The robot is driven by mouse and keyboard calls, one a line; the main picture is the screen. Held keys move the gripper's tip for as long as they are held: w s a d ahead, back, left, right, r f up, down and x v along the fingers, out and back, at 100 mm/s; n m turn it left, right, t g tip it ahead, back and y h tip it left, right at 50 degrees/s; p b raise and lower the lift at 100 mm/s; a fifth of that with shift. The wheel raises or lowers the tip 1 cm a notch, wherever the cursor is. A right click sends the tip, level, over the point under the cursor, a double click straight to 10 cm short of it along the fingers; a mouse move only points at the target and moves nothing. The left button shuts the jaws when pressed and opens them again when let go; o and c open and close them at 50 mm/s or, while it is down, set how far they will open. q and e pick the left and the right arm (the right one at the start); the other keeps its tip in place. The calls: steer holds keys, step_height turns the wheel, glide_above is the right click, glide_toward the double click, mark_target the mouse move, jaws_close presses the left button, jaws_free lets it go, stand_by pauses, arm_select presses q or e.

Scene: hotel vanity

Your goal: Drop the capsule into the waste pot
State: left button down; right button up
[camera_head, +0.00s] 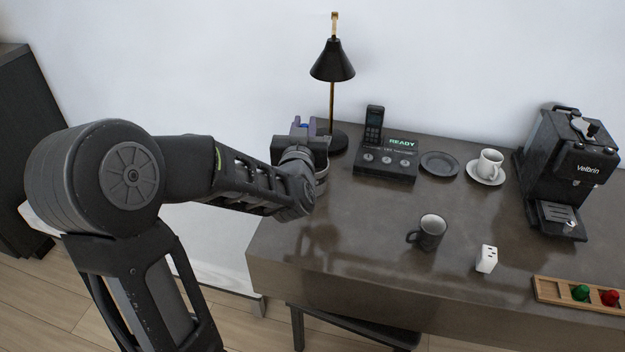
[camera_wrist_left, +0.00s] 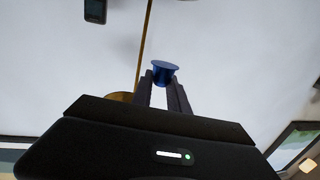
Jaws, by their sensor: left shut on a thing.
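My left gripper (camera_head: 303,130) is shut on a blue capsule (camera_wrist_left: 165,70), held at its fingertips in the left wrist view. In the head view the capsule is a small blue patch (camera_head: 303,126) between the fingers, partly hidden. The gripper is raised near the left end of the dark counter, by the lamp. I cannot identify a waste pot with certainty. A dark mug (camera_head: 431,232) with a handle stands open on the counter's middle. My right gripper is not in view.
A black lamp (camera_head: 332,62) with a brass stem stands close to the gripper. The counter (camera_head: 335,235) also bears a phone console (camera_head: 385,164), dark saucer (camera_head: 440,164), white cup (camera_head: 490,163), coffee machine (camera_head: 568,170), white block (camera_head: 486,259) and wooden capsule tray (camera_head: 548,289). Its left front is clear.

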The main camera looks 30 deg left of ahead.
arm_select(q)
steer(key=shift+f+b, duration=0.95)
steer(key=shift+f, duration=0.8)
steer(key=c, duration=1.2)
jaws_free()
steer(key=b+v, duration=0.5)
steer(key=v, duration=0.3)
